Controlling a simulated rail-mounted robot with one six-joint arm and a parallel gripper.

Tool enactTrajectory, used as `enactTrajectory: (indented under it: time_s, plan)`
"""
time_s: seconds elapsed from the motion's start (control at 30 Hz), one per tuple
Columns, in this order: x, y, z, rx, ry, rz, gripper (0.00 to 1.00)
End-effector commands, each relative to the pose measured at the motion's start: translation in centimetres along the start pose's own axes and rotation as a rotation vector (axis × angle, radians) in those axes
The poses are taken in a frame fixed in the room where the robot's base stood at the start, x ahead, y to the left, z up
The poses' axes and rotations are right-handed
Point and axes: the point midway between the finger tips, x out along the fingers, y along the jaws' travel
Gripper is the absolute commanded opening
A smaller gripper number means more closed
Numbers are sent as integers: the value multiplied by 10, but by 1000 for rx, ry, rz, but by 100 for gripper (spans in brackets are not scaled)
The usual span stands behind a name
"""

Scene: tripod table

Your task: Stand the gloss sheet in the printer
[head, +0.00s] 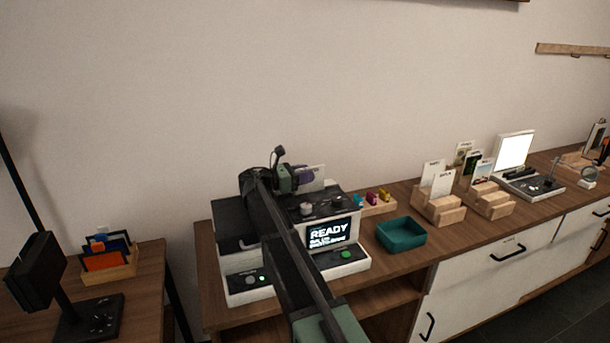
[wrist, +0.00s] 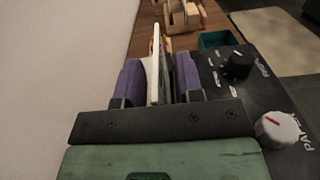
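The printer (head: 235,243) is a dark-topped white box on the table; its screen (head: 330,232) reads READY over smaller lines I cannot read. My gripper (head: 303,174) is low over the back of the printer's top. A pale sheet (head: 318,173) stands upright there, partly hidden by the gripper. In the wrist view the sheet (wrist: 155,65) is seen nearly edge-on between my purple fingers (wrist: 160,80). The fingers look apart, with a gap beside the sheet. Its lower edge is hidden, so I cannot see whether it sits in a slot.
Dials (wrist: 277,129) marked PAPER and FINISH sit right of my gripper. Right of the printer are a teal tray (head: 402,234), small coloured items (head: 372,197) in a wooden holder, and wooden card stands (head: 440,208). The wall is close behind. A side table (head: 140,290) stands left.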

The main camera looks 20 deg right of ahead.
Motion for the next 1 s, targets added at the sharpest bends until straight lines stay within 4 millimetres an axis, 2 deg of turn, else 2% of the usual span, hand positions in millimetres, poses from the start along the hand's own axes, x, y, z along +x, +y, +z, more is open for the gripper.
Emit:
enactTrajectory:
  time_s: [0.17, 0.4, 0.5, 0.67, 1.0]
  plan:
    - [-18, 0, 0, 0, 0, 2, 34]
    - [-78, 1, 0, 0, 0, 3, 34]
    - [-97, 1, 0, 0, 0, 2, 34]
    - [-108, 0, 0, 0, 0, 0, 34]
    - [-108, 0, 0, 0, 0, 0, 34]
